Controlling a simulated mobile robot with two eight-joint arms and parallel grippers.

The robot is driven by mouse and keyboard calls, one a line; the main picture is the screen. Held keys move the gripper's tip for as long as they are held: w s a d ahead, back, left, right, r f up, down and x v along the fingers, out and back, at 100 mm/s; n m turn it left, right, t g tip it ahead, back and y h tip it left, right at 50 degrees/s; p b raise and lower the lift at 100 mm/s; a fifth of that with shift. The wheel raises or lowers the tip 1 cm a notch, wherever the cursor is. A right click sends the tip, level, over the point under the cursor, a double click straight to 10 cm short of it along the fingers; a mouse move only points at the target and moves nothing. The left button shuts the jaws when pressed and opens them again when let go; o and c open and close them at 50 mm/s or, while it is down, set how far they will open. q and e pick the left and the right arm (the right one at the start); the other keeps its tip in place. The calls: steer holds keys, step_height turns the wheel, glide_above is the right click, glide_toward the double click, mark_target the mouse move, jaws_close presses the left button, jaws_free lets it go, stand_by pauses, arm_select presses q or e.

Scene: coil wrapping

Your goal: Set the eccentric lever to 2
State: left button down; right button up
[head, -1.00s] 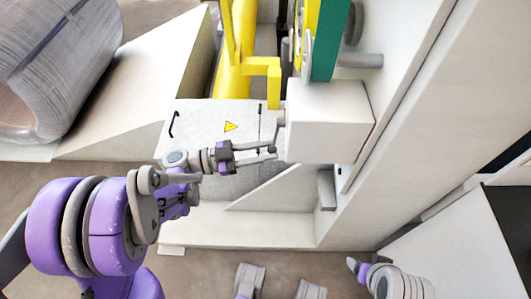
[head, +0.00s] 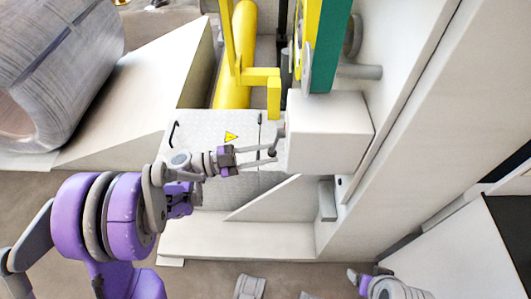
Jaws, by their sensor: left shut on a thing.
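The eccentric lever (head: 280,130) is a small grey lever on the left side of a white box (head: 330,135) that belongs to the machine. My left gripper (head: 272,153) reaches in from the left, with its fingertips at the lever's lower end. It is shut on the lever, though the contact is small in the picture. Any scale marks for the lever are too small to see. My right arm (head: 385,285) shows only in part at the bottom right, and its gripper's fingers cannot be made out.
A large wrapped coil (head: 55,65) lies at the upper left beside a white sloped block (head: 140,95). A yellow frame (head: 260,73) and a green panel (head: 328,45) stand above the white box. A plate with a warning triangle (head: 231,136) lies behind my left gripper.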

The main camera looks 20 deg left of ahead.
arm_select(q)
steer(key=c, duration=0.6)
jaws_free()
steer(key=p+v, duration=0.1)
steer(key=v, duration=0.9)
steer(key=shift+s+a, duration=0.15)
steer(key=shift+a, duration=0.25)
steer(key=shift+d, duration=0.1)
